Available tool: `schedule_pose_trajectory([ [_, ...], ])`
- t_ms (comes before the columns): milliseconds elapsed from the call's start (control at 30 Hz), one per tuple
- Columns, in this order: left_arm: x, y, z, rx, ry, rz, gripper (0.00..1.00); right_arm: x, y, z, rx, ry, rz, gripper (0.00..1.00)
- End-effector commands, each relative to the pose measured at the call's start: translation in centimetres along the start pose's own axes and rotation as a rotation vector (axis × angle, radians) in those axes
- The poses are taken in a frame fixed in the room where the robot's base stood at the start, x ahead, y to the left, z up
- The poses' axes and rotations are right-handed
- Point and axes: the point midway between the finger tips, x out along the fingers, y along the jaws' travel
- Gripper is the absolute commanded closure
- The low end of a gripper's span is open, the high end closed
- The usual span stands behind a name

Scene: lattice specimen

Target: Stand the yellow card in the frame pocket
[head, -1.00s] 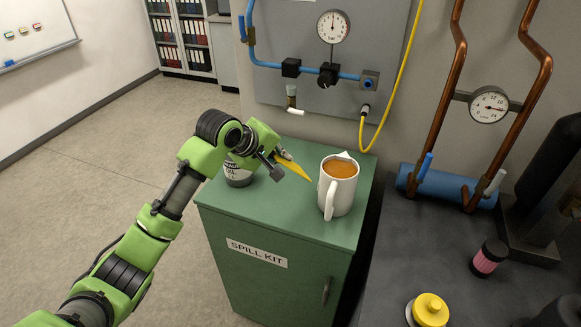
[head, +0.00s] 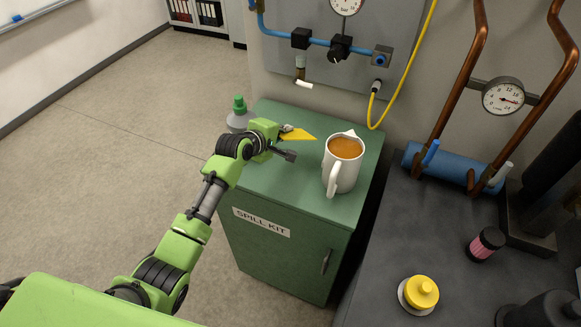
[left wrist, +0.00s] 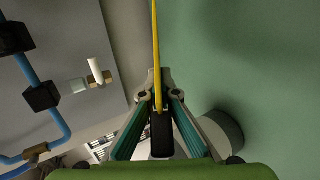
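My left gripper (head: 288,142) is over the back left of the green cabinet top, left of the white mug. It is shut on the yellow card (head: 300,134), which sticks out to the right toward the mug. In the left wrist view the card (left wrist: 156,45) shows edge-on as a thin yellow strip rising from between the fingertips (left wrist: 158,92). I cannot make out a frame pocket; a small white tip (head: 349,132) shows behind the mug, the rest hidden. My right gripper is not in view.
The white mug (head: 341,173) of brown drink stands on the cabinet top (head: 282,190). A grey bottle with a green cap (head: 239,103) is behind my left wrist. A wall panel with a blue pipe (head: 325,43) and yellow hose (head: 409,70) is behind. The cabinet's front top is clear.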

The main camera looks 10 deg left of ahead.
Motion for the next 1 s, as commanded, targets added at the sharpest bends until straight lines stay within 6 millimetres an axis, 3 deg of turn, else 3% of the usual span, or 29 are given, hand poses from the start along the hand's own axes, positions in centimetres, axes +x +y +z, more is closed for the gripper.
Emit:
schedule_pose_trajectory([
  [33,0.6,-1.0,0.0,0.001,0.0,0.0,1.0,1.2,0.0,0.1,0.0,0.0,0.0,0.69],
  [433,2.6,-4.8,-0.1,0.002,0.001,0.0,1.0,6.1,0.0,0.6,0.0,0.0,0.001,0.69],
  [700,3.7,-6.8,0.0,-0.001,-0.001,0.0,1.0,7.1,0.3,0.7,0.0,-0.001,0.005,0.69],
  [967,3.8,-6.8,0.0,0.0,-0.001,0.0,1.0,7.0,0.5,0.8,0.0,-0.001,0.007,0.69],
  [1000,3.8,-6.8,0.0,0.0,-0.001,0.0,0.95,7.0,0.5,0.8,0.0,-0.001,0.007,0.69],
])
